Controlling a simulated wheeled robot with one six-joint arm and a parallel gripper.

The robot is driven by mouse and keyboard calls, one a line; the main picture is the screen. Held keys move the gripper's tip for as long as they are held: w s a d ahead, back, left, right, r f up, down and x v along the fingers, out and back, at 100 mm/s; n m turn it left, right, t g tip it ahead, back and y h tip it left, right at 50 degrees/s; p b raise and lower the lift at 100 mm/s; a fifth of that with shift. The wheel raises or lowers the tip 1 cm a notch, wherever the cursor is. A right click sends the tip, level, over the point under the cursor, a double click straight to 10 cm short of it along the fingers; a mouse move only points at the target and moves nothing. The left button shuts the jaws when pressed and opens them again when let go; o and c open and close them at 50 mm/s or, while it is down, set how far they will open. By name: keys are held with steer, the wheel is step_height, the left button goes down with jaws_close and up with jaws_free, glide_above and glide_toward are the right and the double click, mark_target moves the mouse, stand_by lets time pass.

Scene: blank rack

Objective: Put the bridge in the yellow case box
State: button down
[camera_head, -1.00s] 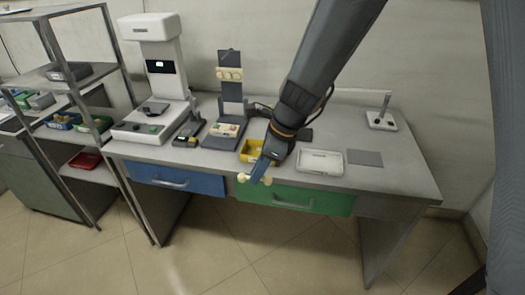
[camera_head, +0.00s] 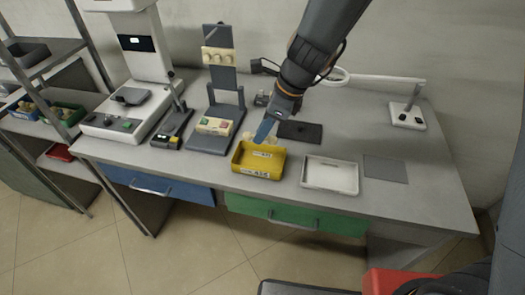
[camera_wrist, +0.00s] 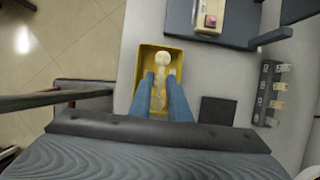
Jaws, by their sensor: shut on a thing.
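The yellow case box (camera_head: 258,172) stands on the desk, open at the top, with a label on its front. In the wrist view the bridge (camera_wrist: 162,62) shows between and beyond the fingertips (camera_wrist: 160,78), over the yellow case box (camera_wrist: 146,58). I cannot tell its exact height above the box floor.
A white tray (camera_head: 330,188) stands right of the box, with a grey mat (camera_head: 386,169) beyond it. A dark plate (camera_head: 299,131) lies behind. A grey stand (camera_head: 212,143) with cream pieces is at left. A magnifier lamp (camera_head: 407,114) stands at back right.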

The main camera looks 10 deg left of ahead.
mark_target(273, 139)
step_height(273, 139, down, 9)
steer(key=shift+s+f+b, duration=0.1)
steer(key=shift+f+b, duration=0.05)
steer(key=shift+b, duration=0.5)
steer(key=shift+f, duration=0.15)
steer(key=c, duration=1.7)
jaws_free()
steer(key=shift+o, duration=0.2)
steer(key=shift+r, duration=0.5)
steer(key=p+v, duration=0.1)
steer(key=v, duration=1)
steer(key=shift+d+r, duration=0.1)
steer(key=shift+r, duration=0.1)
steer(key=s+d+n+h, duration=0.2)
steer(key=s+d+n, duration=0.2)
steer(key=d+n, duration=0.5)
steer(key=s+d+n+h, duration=0.2)
steer(key=s+d+n, duration=0.2)
steer(key=d+n, duration=0.6)
steer(key=d, duration=0.4)
steer(key=shift+s+d+r+t+h, duration=0.3)
steer(key=shift+s+d, duration=0.05)
steer(key=shift+s, duration=0.05)
